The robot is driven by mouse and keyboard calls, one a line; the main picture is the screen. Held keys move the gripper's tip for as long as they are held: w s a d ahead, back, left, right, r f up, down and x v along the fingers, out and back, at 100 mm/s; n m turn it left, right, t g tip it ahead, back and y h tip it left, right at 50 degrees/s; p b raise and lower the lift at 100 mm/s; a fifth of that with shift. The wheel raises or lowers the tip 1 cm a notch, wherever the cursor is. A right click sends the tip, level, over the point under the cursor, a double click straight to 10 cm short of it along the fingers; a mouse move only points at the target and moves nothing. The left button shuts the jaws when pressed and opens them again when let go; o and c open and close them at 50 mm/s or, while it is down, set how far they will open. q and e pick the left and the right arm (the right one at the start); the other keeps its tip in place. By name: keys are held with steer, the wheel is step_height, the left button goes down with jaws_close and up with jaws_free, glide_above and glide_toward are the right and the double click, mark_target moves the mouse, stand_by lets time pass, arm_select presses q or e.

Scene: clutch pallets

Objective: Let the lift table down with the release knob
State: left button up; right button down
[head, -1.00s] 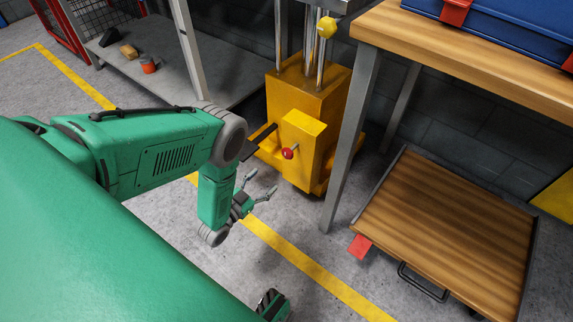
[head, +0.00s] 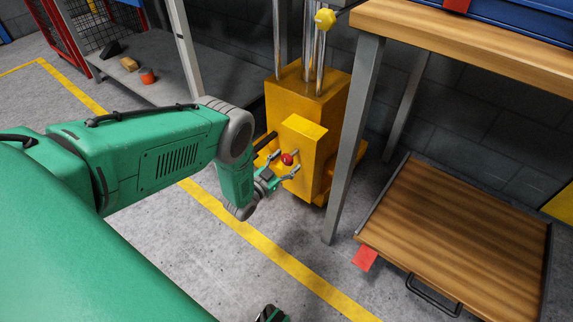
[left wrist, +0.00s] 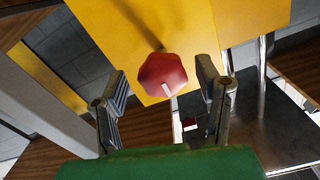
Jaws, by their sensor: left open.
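The red release knob (head: 287,159) sits on a short stem at the front of the yellow housing (head: 304,134) of the lift table. Chrome columns (head: 308,45) rise from this housing; the table top is mostly out of frame. My left gripper (head: 285,164) is open, its fingers on either side of the knob in the head view. In the left wrist view the knob (left wrist: 163,74) shows as a red faceted head between and beyond the two fingers, with visible gaps to both. Contact is not seen.
A wooden workbench (head: 465,38) with a grey leg (head: 352,150) stands just right of the lift. A low wooden platform (head: 465,235) with a black handle lies at the right. A yellow knob (head: 325,19) is on the columns. A grey shelf (head: 150,78) stands behind left.

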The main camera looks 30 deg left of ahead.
arm_select(q)
steer(key=shift+w+a+f, duration=0.1)
steer(key=shift+w+a, duration=0.05)
steer(key=shift+a, duration=0.15)
steer(key=shift+d, duration=0.15)
steer(key=c, duration=1.2)
steer(key=shift+o, duration=0.2)
arm_select(e)
steer(key=shift+a, duration=0.1)
